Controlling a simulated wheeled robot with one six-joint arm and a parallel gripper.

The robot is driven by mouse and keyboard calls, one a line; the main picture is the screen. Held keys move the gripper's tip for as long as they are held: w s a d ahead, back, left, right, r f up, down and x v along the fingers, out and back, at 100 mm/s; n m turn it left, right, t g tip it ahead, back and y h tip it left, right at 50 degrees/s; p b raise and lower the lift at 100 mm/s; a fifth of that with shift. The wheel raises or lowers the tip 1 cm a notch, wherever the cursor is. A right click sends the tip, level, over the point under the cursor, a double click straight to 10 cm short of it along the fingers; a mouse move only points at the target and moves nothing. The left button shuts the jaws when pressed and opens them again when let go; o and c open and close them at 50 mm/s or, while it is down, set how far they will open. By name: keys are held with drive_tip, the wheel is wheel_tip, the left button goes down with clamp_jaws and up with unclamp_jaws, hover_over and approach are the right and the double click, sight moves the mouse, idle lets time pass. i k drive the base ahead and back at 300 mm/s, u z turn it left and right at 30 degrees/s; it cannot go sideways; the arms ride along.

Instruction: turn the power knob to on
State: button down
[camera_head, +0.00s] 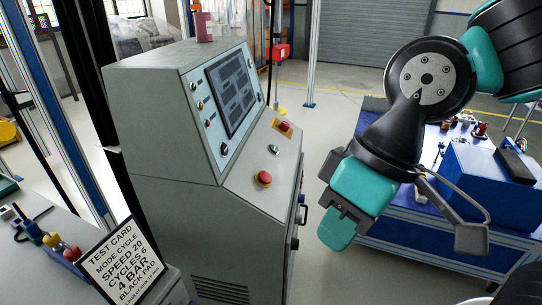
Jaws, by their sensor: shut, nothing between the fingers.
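The grey control cabinet (155,150) stands left of centre with a sloped control panel. A dark round knob (224,148) sits at the lower left of its upright face, below several small controls. I cannot read the labels, so which one is the power knob, and its setting, cannot be told. My gripper (337,232) hangs in the air right of the cabinet, pointing down and left. It is shut and empty, apart from the panel and touching no control.
A red mushroom button (264,178), a green button (273,150) and a red button on yellow (284,127) are on the sloped ledge. A test card (115,262) stands at the lower left. A blue workbench (400,236) with a blue box (490,180) is behind my arm.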

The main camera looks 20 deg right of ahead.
sight(285, 126)
drive_tip(key=u, duration=0.05)
drive_tip(key=k, duration=0.6)
drive_tip(key=z, duration=0.3)
drive_tip(key=i, duration=1.6)
drive_tip(key=u, duration=0.45)
